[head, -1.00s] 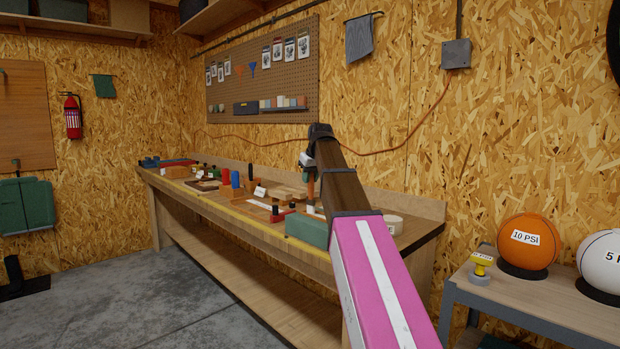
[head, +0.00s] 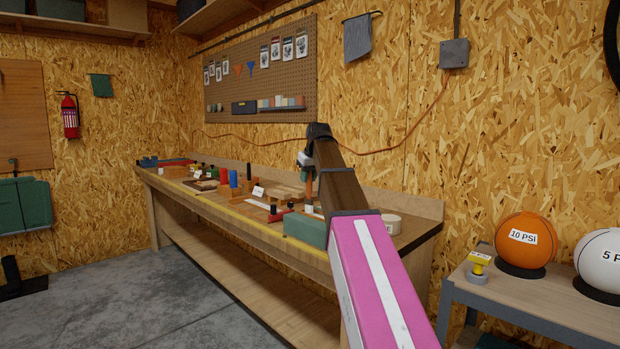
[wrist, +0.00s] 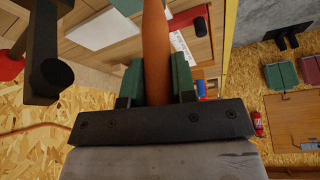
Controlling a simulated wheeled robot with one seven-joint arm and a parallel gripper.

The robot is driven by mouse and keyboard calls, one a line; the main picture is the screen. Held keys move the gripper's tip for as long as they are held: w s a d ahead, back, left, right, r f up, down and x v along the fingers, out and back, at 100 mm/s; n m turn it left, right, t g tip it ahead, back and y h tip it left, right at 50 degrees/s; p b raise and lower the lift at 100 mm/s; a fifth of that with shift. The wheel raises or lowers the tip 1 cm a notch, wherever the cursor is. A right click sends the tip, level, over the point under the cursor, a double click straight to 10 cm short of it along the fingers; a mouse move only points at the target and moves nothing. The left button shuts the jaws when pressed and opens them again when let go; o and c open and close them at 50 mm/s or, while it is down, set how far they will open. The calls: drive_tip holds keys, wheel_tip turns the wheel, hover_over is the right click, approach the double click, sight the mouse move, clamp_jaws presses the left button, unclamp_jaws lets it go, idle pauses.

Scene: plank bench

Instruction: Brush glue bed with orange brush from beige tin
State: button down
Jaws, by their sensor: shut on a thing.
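My gripper (wrist: 157,82), with green finger pads, is shut on the handle of the orange brush (wrist: 155,38). The handle runs up out of the wrist view, and its bristle end is not visible there. In the head view my gripper (head: 308,174) is above the right part of the bench, with the brush (head: 309,189) hanging below it. A round beige tin (head: 390,224) stands on the bench to the right, behind my arm. Pale flat pieces lie below the gripper in the wrist view (wrist: 103,30); I cannot tell which is the glue bed.
A green box (head: 305,230) stands at the bench's front edge below my gripper. A red clamp-like tool with black knobs (head: 279,214) lies left of it. Wooden blocks (head: 285,193) and coloured cylinders (head: 234,178) stand further left. A dark tool (wrist: 48,65) is close in the wrist view.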

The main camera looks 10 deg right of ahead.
drive_tip(key=shift+s+d, duration=0.45)
drive_tip(key=shift+s, duration=0.25)
drive_tip(key=shift+w, duration=0.1)
drive_tip(key=shift+w+a, duration=0.4)
drive_tip(key=shift+w, duration=0.15)
drive_tip(key=shift+s+d, duration=0.4)
drive_tip(key=shift+s, duration=0.25)
